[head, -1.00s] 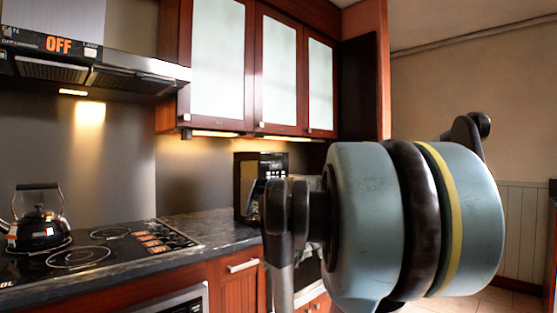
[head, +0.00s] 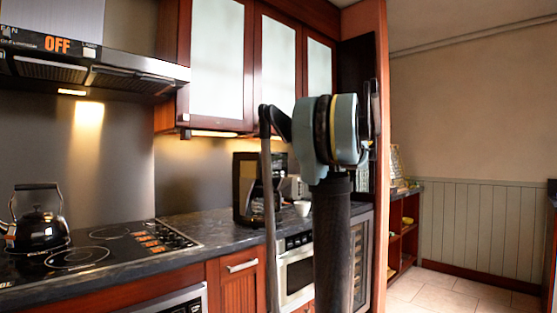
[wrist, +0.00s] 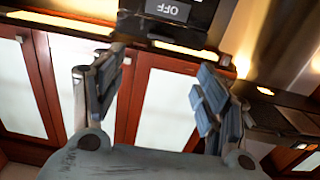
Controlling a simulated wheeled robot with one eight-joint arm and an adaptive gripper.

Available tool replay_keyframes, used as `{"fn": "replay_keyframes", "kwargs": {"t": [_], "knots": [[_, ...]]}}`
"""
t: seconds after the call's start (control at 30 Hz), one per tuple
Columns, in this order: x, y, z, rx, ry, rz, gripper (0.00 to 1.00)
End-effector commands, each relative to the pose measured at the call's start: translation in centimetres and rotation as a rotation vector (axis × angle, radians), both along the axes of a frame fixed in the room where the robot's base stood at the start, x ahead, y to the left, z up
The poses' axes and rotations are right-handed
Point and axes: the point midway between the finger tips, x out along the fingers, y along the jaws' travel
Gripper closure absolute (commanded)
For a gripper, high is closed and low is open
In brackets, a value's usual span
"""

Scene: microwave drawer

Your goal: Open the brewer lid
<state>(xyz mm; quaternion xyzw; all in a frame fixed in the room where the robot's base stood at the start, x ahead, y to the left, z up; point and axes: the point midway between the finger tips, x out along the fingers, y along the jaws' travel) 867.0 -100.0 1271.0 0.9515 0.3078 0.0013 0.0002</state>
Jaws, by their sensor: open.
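The brewer (head: 244,186) is a black coffee maker on the dark counter, left of my arm in the head view. A thin part of my arm passes in front of its right side, and its lid cannot be made out. In the head view I cannot make out the fingers.
A white cup (head: 302,208) stands on the counter right of the brewer. A black kettle (head: 38,228) sits on the cooktop (head: 95,262) at left. Cabinets (head: 220,60) and the range hood (head: 90,72) overhang the counter. Tiled floor (head: 470,290) is open at right.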

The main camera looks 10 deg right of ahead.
Motion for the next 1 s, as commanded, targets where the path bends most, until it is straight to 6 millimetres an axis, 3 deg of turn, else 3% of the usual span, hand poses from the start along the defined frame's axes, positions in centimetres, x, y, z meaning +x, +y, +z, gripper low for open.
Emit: {"fn": "replay_keyframes", "kwargs": {"t": [0.8,1.0], "knots": [[10.8,8.2,-0.1,0.0,0.004,0.005,0.33],[12.7,9.6,-0.1,0.0,0.004,0.005,0.33]]}}
